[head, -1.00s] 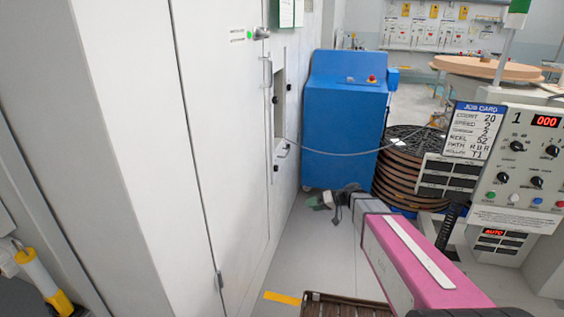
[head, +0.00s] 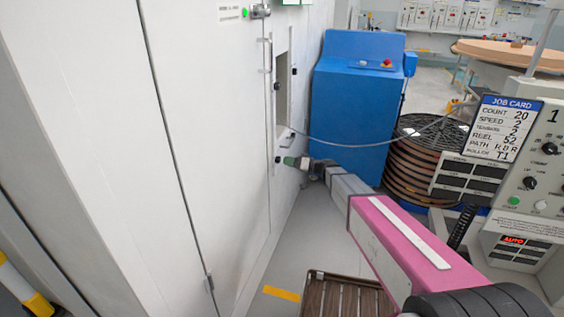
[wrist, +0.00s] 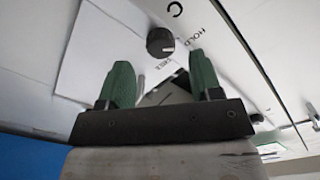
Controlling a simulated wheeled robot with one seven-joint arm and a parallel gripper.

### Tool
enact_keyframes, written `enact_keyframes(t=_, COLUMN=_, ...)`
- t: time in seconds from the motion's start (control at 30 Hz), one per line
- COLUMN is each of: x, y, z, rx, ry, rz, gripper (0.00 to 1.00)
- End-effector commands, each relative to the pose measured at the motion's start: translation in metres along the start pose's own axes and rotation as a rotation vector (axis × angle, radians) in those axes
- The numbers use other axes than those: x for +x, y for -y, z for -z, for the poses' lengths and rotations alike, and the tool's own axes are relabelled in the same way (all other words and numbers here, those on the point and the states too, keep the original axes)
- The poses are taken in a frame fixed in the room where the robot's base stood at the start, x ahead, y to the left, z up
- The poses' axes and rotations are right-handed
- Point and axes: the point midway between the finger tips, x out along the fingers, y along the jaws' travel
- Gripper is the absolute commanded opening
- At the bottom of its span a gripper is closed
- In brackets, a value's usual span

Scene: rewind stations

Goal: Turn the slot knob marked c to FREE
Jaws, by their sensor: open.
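The slot knob marked c (wrist: 160,42) is a round black knob on a white panel in the wrist view. In the head view my gripper (head: 291,161) is close to the white cabinet wall (head: 240,150).
A recessed opening (head: 281,85) with small black knobs sits in the wall. A thin grey cable (head: 350,145) runs from it past the blue cabinet (head: 355,110). Stacked brown reels (head: 415,165) and a control panel with a job card (head: 503,130) stand at right. A slatted brown crate (head: 345,296) is on the floor.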

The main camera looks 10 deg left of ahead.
Motion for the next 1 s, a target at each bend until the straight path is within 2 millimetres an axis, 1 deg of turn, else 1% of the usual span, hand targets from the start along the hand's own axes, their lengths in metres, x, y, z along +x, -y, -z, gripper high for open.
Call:
enact_keyframes(t=0.03, x=0.009, y=-0.001, z=0.000, rx=0.000, ry=0.001, rz=0.001, gripper=0.59)
enact_keyframes(t=0.1, x=0.018, y=-0.001, z=0.000, rx=0.000, ry=0.000, rz=0.001, gripper=0.59)
enact_keyframes(t=0.23, x=0.031, y=-0.001, z=0.000, rx=0.001, ry=0.000, rz=0.000, gripper=0.59)
enact_keyframes(t=0.4, x=0.037, y=0.000, z=0.000, rx=0.001, ry=-0.001, rz=-0.001, gripper=0.59)
enact_keyframes(t=0.63, x=0.038, y=0.000, z=0.000, rx=0.001, ry=0.000, rz=-0.001, gripper=0.59)
enact_keyframes(t=0.67, x=0.038, y=0.000, z=0.000, rx=0.001, ry=0.000, rz=-0.001, gripper=0.55)
enact_keyframes(t=0.7, x=0.038, y=0.000, z=0.000, rx=0.001, ry=0.000, rz=-0.001, gripper=0.42)
enact_keyframes(t=0.77, x=0.038, y=0.000, z=0.000, rx=0.001, ry=0.000, rz=-0.001, gripper=0.23)
enact_keyframes(t=0.8, x=0.038, y=0.000, z=0.000, rx=0.001, ry=0.000, rz=-0.001, gripper=0.10)
enact_keyframes(t=1.0, x=0.038, y=0.000, z=0.000, rx=0.004, ry=0.000, rz=-0.001, gripper=0.09)
